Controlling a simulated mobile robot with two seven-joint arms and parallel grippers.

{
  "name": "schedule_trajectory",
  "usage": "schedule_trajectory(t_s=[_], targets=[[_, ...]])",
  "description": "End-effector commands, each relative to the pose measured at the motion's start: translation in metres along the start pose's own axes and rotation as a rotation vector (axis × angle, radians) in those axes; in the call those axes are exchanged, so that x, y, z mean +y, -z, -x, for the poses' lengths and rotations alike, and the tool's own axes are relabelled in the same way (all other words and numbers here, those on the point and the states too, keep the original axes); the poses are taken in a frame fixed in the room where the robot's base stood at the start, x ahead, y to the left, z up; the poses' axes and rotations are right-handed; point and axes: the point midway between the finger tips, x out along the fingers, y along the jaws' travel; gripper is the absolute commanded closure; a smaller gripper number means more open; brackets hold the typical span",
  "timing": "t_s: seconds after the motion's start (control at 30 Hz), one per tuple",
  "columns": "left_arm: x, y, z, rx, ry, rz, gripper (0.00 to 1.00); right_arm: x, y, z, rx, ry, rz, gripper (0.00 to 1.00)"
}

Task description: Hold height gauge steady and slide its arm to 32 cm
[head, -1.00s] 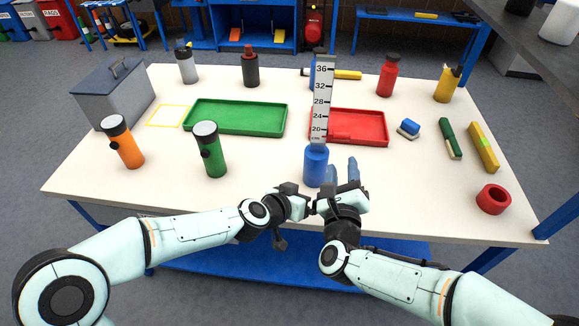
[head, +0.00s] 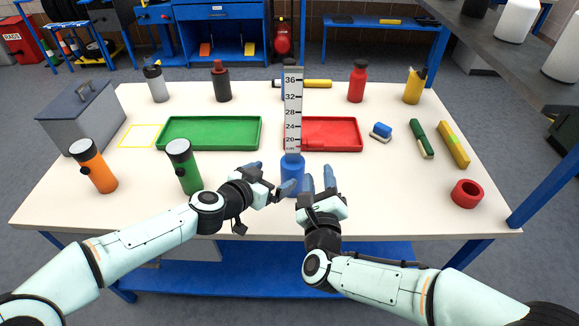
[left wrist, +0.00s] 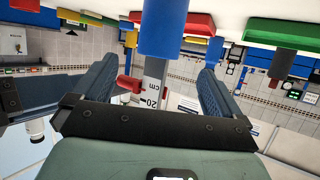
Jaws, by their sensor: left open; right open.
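The height gauge is an upright pale scale (head: 292,112) on a blue cylindrical base (head: 292,176), standing on the table. Its red arm (left wrist: 130,85) shows in the left wrist view near the 20 mark, low on the scale. In the head view the arm is hard to tell from the red tray behind. My left gripper (head: 268,178) is open at the left of the base, and in the left wrist view (left wrist: 158,72) the gauge appears between its fingers; contact cannot be told. My right gripper (head: 319,180) is open, fingers pointing away, just right of the base.
Behind the gauge lie a green tray (head: 212,147) and a red tray (head: 345,150). Green (head: 190,180) and orange (head: 102,176) flashlights stand left of my left gripper. A red ring (head: 466,194) lies at the right. The table between right gripper and ring is clear.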

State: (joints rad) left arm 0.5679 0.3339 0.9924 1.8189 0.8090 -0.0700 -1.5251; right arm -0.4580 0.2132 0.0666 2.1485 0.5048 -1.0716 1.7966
Motion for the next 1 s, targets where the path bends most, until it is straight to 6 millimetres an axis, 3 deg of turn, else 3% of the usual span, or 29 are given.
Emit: schedule_trajectory(t_s=[0.53, 0.73, 1.0], targets=[[0.003, 0.000, -0.091, -0.001, -0.004, -0.001, 0.00, 0.000, 0.000, 0.000, 0.000, 0.000, 0.000, 0.57], [0.002, -0.001, -0.109, -0.003, -0.002, 0.000, 0.00, 0.000, 0.000, 0.000, 0.000, 0.000, 0.000, 0.57], [0.001, -0.001, -0.115, -0.002, 0.000, -0.001, 0.00, 0.000, 0.000, 0.000, 0.000, 0.000, 0.000, 0.57]])
